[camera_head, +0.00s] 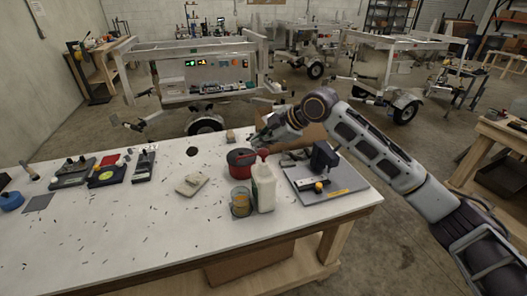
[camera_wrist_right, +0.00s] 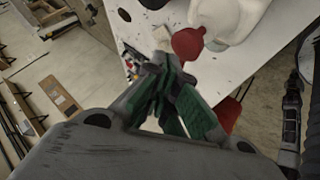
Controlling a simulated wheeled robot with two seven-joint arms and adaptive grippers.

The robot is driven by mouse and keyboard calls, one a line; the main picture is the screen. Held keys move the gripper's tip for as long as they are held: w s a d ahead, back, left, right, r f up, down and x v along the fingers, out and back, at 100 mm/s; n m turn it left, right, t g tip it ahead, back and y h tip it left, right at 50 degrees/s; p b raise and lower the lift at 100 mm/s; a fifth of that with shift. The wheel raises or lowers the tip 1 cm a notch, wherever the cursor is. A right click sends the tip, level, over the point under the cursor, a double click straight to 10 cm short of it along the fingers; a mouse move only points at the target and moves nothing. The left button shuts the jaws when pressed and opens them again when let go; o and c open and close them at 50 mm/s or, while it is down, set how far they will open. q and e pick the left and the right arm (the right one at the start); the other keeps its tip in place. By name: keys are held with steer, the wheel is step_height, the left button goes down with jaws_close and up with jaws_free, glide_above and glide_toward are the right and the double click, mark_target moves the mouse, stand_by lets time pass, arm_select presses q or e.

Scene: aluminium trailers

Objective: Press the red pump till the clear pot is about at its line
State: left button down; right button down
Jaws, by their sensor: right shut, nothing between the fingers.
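My right gripper (camera_head: 262,140) is shut and empty, behind and close to the pump. My left gripper is out of view.
A red round container (camera_head: 239,164) with a dark top stands behind the pot. A grey board (camera_head: 345,182) with a black device lies right of the bottle. Pale blocks (camera_head: 190,185) lie to the left. The table's front left (camera_head: 110,240) is mostly clear, with small scattered bits.

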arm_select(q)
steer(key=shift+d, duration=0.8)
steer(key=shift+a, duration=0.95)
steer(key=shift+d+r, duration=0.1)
arm_select(e)
steer(key=shift+f, duration=0.1)
steer(key=shift+f, duration=0.2)
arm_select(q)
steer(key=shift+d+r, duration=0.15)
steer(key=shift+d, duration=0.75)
arm_select(e)
steer(key=shift+f, duration=0.1)
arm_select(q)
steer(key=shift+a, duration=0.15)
